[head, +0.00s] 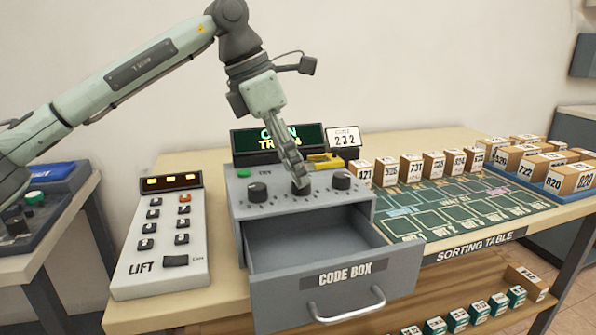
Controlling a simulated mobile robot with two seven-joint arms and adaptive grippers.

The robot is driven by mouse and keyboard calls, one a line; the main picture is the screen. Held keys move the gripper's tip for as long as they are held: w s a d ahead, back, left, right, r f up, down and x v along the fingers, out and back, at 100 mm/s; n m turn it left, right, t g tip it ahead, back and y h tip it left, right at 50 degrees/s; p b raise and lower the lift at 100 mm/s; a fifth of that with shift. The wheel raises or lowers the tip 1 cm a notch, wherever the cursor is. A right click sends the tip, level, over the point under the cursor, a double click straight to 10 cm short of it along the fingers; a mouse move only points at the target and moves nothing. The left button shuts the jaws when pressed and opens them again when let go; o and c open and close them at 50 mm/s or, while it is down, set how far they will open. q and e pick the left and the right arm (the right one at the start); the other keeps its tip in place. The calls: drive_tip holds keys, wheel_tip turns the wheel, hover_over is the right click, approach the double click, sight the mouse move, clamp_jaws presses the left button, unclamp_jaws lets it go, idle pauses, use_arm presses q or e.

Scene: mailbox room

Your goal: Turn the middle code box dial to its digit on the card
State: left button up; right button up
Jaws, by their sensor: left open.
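The grey code box (360,205) stands on the sorting table with three dark dials on its sloped top. The left dial (257,194) and the right dial (342,180) are in plain view. The middle dial (301,189) is partly hidden behind my left gripper (298,178). This gripper points down with its fingertips at the middle dial; it is open, and I cannot tell whether it touches the dial. The card (343,138) behind the box appears to read 232. The middle dial's pointer and setting cannot be read. My right gripper is not in view.
The code box drawer (338,290) stands open at the front and looks empty. A lift panel (160,240) is at the left, a dark sign (278,140) behind. Numbered boxes (434,164) and a green sorting mat (470,205) lie to the right.

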use_arm(q)
drive_tip(key=shift+x, duration=1.2)
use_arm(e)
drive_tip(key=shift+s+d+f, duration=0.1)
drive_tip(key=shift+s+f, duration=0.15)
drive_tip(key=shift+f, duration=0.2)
use_arm(q)
clamp_jaws()
drive_tip(key=shift+f+n+t+b, duration=0.15)
drive_tip(key=shift+n+t+b, duration=0.25)
drive_tip(key=shift+n+b, duration=0.5)
drive_tip(key=n+b, duration=0.1)
drive_tip(key=n, duration=0.1)
drive_tip(key=n+t+y+b, duration=0.1)
drive_tip(key=n+b, duration=0.1)
drive_tip(key=n, duration=0.1)
drive_tip(key=shift+s+d, duration=0.1)
drive_tip(key=shift+d, duration=0.05)
drive_tip(key=shift+r+n+t+y+b, duration=0.2)
drive_tip(key=shift+n+t+y+b, duration=0.2)
drive_tip(key=shift+n+b, duration=0.15)
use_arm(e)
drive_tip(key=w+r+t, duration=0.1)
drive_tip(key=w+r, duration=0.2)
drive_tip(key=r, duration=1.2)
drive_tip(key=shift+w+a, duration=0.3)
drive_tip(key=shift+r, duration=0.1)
use_arm(q)
unclamp_jaws()
